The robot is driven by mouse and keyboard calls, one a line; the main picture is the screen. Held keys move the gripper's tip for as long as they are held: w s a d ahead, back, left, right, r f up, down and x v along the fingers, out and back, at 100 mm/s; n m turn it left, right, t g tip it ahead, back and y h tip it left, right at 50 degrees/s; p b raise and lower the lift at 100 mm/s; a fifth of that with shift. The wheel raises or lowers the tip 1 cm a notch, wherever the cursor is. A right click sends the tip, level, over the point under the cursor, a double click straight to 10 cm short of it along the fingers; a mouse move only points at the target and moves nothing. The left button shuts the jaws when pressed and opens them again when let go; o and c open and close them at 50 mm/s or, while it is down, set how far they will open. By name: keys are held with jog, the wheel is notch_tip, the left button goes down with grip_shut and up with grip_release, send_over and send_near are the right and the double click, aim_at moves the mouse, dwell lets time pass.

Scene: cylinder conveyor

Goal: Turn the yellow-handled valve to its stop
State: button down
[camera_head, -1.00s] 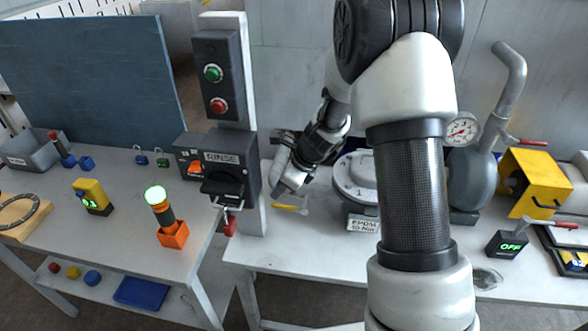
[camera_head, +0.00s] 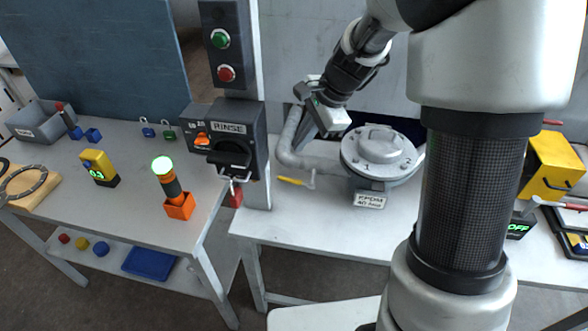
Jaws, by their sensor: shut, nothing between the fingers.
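The yellow-handled valve (camera_head: 291,181) is low on the right-hand bench, left of the grey round-lidded housing (camera_head: 380,155). Its yellow lever points left from a small pale pivot, close under a grey bent pipe (camera_head: 287,152). My gripper (camera_head: 302,145) is above the lever and in front of the pipe, angled down and to the left. It is shut and empty, and a gap shows between it and the lever. The fingertips overlap the pipe in the picture, so I cannot tell whether they touch it.
A post with a RINSE switch box (camera_head: 228,140) stands left of the valve. A label block reading EPDM (camera_head: 369,200) sits in front of the housing. Red-handled levers and a yellow box (camera_head: 552,168) are at the right. My arm hides part of the right bench.

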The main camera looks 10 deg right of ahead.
aim_at(291, 182)
jog(key=w+f+n+h+b, duration=0.1)
jog(key=f+n+b, duration=0.2)
jog(key=n, duration=0.6)
jog(key=w+a+f+n+h+b, duration=0.1)
jog(key=f+n+b, duration=0.2)
jog(key=f+n, duration=0.3)
jog(key=w+a+f+n+h+b, duration=0.1)
jog(key=f+n, duration=0.4)
jog(key=n, duration=0.8)
jog(key=shift+w+a+f+n+h+b, duration=0.15)
jog(key=shift+w+f+n+h+b, duration=0.3)
jog(key=shift+b, duration=0.8)
jog(key=shift+r, duration=0.1)
